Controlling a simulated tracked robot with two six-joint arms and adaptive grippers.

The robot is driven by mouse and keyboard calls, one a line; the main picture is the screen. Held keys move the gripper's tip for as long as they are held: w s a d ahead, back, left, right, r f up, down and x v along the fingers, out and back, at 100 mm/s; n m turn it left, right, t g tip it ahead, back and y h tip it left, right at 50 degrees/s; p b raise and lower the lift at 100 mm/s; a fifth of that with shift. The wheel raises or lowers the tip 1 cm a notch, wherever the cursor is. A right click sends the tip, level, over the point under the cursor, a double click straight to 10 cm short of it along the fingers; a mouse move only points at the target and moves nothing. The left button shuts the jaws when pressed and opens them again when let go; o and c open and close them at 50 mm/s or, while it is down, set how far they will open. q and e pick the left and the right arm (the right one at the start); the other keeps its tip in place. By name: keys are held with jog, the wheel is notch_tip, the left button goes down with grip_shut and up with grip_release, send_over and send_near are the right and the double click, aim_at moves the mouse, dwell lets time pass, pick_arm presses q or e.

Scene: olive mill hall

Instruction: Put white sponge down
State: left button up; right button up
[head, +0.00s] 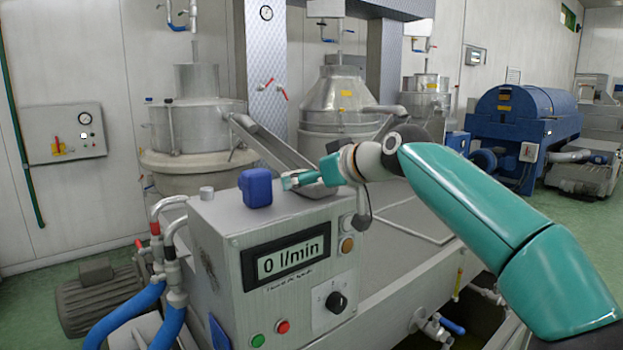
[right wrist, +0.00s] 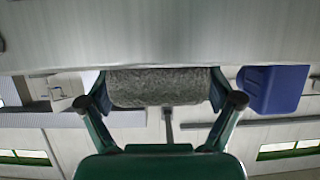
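My right gripper (head: 292,181) reaches in from the right, low over the top of the grey control cabinet (head: 228,222). In the right wrist view its fingers (right wrist: 160,98) close on both ends of a pale grey, speckled, rounded block, which I take to be the white sponge (right wrist: 158,86). The sponge's upper edge in that view borders the grey cabinet top (right wrist: 160,30); I cannot tell whether it touches. In the head view the sponge is not clearly seen at the fingers. My left gripper is not in view.
A blue block (head: 256,187) stands on the cabinet top just left of my right gripper, also visible in the right wrist view (right wrist: 272,90). A metal chute (head: 275,148) slopes down behind.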

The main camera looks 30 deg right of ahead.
jog(key=shift+f, duration=0.15)
jog(key=shift+s, duration=0.2)
jog(key=b+v, duration=0.2)
jog(key=v, duration=1.4)
jog(key=shift+s+r, duration=0.2)
jog(key=shift+s, duration=0.05)
jog(key=shift+d, duration=0.2)
